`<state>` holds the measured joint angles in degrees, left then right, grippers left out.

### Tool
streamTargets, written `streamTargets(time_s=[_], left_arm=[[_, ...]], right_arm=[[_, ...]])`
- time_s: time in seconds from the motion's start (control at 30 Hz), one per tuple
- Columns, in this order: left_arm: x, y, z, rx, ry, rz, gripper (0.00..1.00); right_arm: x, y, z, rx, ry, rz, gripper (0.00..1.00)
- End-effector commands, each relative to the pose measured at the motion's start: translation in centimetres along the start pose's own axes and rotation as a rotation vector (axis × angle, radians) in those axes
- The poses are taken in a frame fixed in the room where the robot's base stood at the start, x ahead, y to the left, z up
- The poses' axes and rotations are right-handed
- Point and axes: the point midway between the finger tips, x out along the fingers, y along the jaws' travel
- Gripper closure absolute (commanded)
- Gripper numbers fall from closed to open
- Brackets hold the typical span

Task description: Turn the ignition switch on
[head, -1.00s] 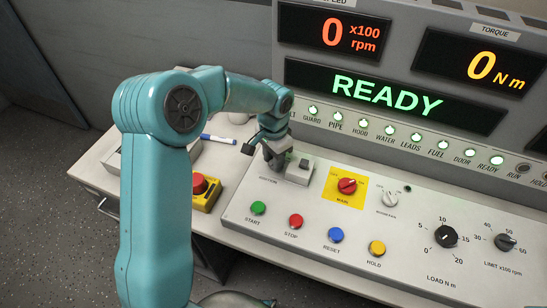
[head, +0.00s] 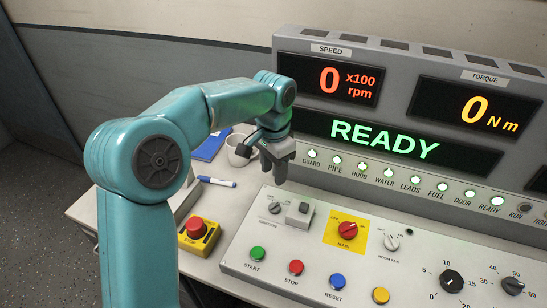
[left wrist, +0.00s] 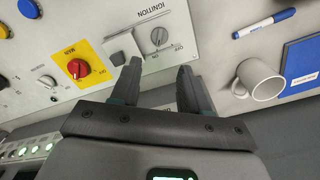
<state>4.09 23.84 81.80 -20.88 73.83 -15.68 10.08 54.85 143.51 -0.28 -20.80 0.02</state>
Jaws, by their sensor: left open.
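The ignition switch (head: 275,208) is a small grey knob at the panel's upper left, next to a pale box with a square grey button (head: 301,212). In the left wrist view the knob (left wrist: 159,36) shows beside the word IGNITION, with OFF and ON marks. I cannot tell for sure which mark it points to. My left gripper (head: 280,176) is open and empty, above and behind the switch and apart from it. In the left wrist view its two fingers (left wrist: 160,68) point towards the knob. My right gripper is not in view.
The red MAIN switch (head: 347,231) on a yellow plate is right of the button box. A yellow box with a red stop button (head: 197,229) stands left of the panel. A mug (head: 239,149), a blue marker (head: 217,182) and a blue book (head: 210,147) lie behind it.

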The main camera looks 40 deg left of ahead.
Motion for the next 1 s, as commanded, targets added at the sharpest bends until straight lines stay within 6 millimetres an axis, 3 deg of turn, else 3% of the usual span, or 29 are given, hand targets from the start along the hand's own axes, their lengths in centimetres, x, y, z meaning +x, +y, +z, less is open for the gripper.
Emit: streamTargets(time_s=[0.1,0.27,1.0], left_arm=[[-2.1,0.0,-0.1,0.001,0.002,0.0,0.55],[-3.3,0.0,0.0,0.001,0.001,0.0,0.55],[-3.4,0.0,0.1,0.001,0.0,0.0,0.55]], right_arm=[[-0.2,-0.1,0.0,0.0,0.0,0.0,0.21],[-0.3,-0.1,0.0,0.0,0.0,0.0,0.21],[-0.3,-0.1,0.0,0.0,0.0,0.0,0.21]])
